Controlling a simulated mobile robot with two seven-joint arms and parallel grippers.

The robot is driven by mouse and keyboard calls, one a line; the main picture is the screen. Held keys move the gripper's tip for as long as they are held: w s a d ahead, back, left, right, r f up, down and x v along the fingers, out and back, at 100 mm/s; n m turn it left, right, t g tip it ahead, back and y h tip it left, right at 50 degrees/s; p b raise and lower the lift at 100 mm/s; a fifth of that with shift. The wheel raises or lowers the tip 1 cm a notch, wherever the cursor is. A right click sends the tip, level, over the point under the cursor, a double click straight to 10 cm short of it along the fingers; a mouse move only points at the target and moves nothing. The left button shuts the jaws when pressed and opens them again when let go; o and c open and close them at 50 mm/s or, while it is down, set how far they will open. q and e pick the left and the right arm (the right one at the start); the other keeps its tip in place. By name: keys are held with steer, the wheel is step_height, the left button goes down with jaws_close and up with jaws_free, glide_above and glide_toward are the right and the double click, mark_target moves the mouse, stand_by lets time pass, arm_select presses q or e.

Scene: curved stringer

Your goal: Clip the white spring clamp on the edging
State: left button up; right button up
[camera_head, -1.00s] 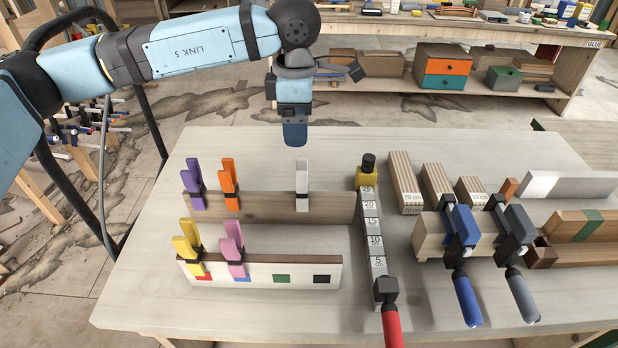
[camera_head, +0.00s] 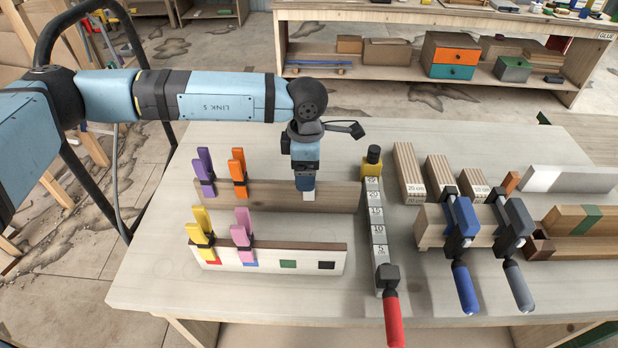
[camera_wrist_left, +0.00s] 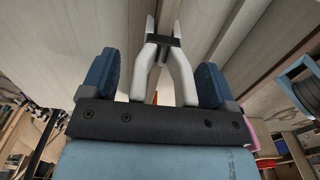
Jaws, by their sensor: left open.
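The white spring clamp (camera_head: 308,196) is on the rear wooden board (camera_head: 273,194), mostly hidden behind my left gripper (camera_head: 306,184). In the left wrist view the clamp (camera_wrist_left: 172,66) stands between the two blue fingers of my open left gripper (camera_wrist_left: 154,82), with a gap on each side. The front edging strip (camera_head: 318,262) has a white face with coloured squares and a dark top. A yellow clamp (camera_head: 201,228) and a pink clamp (camera_head: 241,230) sit on it above the red and blue squares. The green and black squares have no clamp. My right gripper is not in view.
A purple clamp (camera_head: 204,172) and an orange clamp (camera_head: 238,173) stand on the rear board's left. A marked bar clamp (camera_head: 376,225) with a red handle lies right of both strips. Blue- and grey-handled clamps (camera_head: 462,225) hold a block further right. The table's front left is clear.

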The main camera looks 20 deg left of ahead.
arm_select(q)
steer(key=shift+c, duration=0.8)
steer(key=c, duration=1)
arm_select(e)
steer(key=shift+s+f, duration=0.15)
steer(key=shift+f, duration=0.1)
